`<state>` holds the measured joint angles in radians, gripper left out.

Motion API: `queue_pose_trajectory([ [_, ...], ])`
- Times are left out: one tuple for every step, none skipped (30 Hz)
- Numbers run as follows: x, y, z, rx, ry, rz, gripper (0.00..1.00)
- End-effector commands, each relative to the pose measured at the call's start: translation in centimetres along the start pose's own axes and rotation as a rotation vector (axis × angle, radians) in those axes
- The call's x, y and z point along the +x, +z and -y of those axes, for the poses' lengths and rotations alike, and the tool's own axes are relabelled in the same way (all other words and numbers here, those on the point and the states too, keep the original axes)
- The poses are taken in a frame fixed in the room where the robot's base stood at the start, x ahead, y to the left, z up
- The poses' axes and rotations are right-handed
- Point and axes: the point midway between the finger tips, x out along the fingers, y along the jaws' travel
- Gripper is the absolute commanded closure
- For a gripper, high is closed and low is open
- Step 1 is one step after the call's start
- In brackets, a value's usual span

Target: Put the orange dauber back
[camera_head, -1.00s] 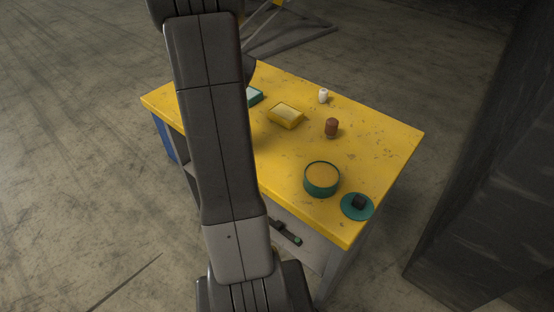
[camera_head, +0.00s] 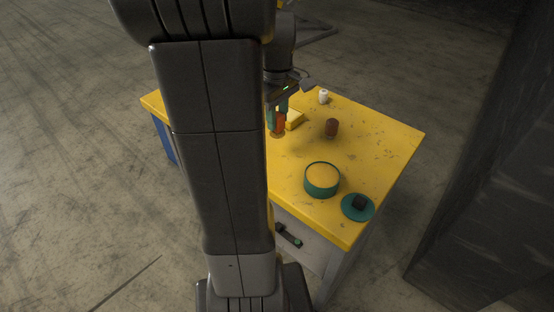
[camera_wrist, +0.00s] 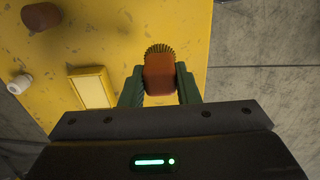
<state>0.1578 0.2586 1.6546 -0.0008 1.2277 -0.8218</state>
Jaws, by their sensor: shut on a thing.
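My gripper (camera_head: 277,116) is shut on the orange dauber (camera_head: 279,124), over the table's left part, left of the round tin. In the wrist view, the dauber (camera_wrist: 159,75) sits between my green fingers (camera_wrist: 159,92), its round bristled end showing beyond them. I cannot tell whether the bristles touch the table.
The yellow table (camera_head: 385,150) also holds a yellow box (camera_head: 296,118), a red-brown cylinder (camera_head: 331,127) and a small white bottle (camera_head: 323,96). The box (camera_wrist: 92,90) is close beside my gripper. My arm hides the table's left part.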

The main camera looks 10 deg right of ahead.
Motion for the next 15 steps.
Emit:
queue_pose_trajectory([
  [0.0, 0.0, 0.0, 0.0, 0.0, 0.0, 0.9],
  [0.2, 0.0, 0.0, 0.0, -0.001, 0.0, 0.9],
  [0.5, 0.0, 0.0, 0.001, -0.001, 0.001, 0.9],
  [0.9, 0.0, 0.0, 0.001, -0.002, 0.002, 0.9],
  [1.4, 0.0, 0.1, 0.001, -0.003, 0.002, 0.9],
  [2.2, 0.0, 0.1, 0.001, -0.004, 0.003, 0.9],
  [2.7, 0.0, 0.1, 0.001, -0.005, 0.004, 0.9],
  [3.2, 0.0, 0.1, 0.001, -0.004, 0.003, 0.9],
  [3.8, 0.0, 0.1, 0.001, -0.004, 0.003, 0.9],
  [4.2, 0.0, 0.1, 0.001, -0.003, 0.002, 0.9],
  [4.5, 0.0, 0.1, 0.001, -0.004, 0.003, 0.9],
  [4.8, 0.0, 0.1, 0.001, -0.003, 0.002, 0.9],
  [5.1, 0.0, 0.0, 0.001, -0.002, 0.001, 0.9],
  [5.3, 0.0, 0.0, 0.001, -0.002, 0.001, 0.9],
  [5.8, 0.0, 0.1, 0.002, -0.003, 0.002, 0.9],
])
